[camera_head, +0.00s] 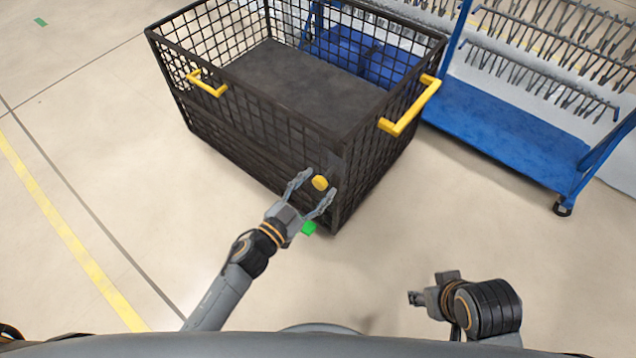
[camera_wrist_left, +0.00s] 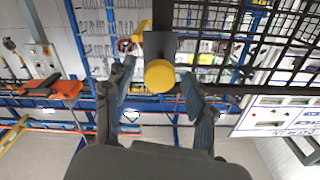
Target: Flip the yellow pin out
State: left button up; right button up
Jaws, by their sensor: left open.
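The yellow pin (camera_head: 320,183) is a short rounded knob at the near corner of a black mesh cage (camera_head: 250,135). In the left wrist view the pin (camera_wrist_left: 159,76) shows end-on in front of a dark grey bracket. My left gripper (camera_head: 314,190) is open, with one finger on each side of the pin. In the left wrist view its fingers (camera_wrist_left: 160,95) show gaps to the pin on both sides. My right gripper (camera_head: 415,298) is small and dark at the lower right, well away from the cage, and its jaws are too unclear to read.
The cage has two yellow handles (camera_head: 207,84) (camera_head: 410,106) on its upper edges. A green patch (camera_head: 309,228) shows below the left gripper. A blue wheeled rack (camera_head: 505,140) with hooks stands to the right. The floor in front is clear.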

pick_arm(q)
jog(key=v, duration=1.1)
